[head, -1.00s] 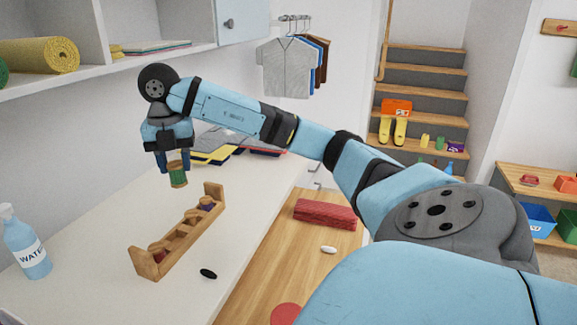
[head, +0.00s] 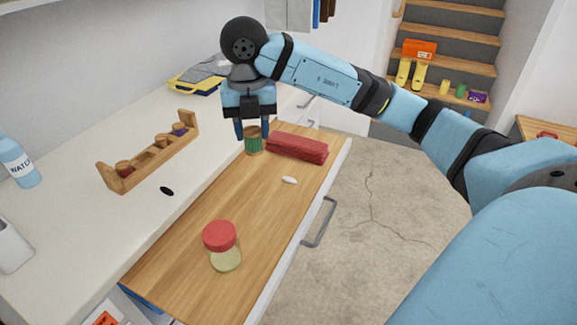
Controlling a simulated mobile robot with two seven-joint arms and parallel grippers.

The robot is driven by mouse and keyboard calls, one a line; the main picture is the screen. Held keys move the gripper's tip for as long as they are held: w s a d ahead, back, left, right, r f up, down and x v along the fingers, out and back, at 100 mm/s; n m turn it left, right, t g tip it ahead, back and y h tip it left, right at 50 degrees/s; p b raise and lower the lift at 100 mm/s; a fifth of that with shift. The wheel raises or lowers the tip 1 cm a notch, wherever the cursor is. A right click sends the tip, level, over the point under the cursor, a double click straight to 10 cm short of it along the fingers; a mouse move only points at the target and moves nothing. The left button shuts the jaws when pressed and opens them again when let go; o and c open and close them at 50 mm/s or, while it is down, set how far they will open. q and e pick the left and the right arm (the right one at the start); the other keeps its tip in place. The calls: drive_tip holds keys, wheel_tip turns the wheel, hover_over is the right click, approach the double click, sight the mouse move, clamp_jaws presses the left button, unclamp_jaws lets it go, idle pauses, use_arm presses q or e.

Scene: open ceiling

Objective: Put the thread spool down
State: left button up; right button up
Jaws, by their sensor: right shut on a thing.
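The thread spool (head: 254,144) is green with brown ends. It is upright between the fingers of my right gripper (head: 254,130), which is shut on it and points down. The spool shows over the far left part of the wooden surface (head: 190,248), close to the red folded cloth (head: 297,148). I cannot tell whether its base touches the wood. A wooden rack (head: 152,158) with several spools stands on the white counter to the left. My left gripper is not in view.
A water bottle (head: 18,163) is at the left. The wood between jar and cloth is largely clear.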

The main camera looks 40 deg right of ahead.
drive_tip(key=shift+s+d+f, duration=0.1)
drive_tip(key=shift+s, duration=0.35)
drive_tip(key=shift+s+d+f, duration=0.1)
drive_tip(key=shift+s+f, duration=0.1)
drive_tip(key=b, duration=0.1)
hover_over(265, 217)
wheel_tip(265, 217, down, 15)
drive_tip(key=shift+f+b, duration=0.3)
drive_tip(key=shift+f, duration=2.05)
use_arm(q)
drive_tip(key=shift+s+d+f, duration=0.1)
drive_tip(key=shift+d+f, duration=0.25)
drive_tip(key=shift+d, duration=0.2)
use_arm(e)
drive_tip(key=shift+f, duration=0.2)
drive_tip(key=o, duration=0.9)
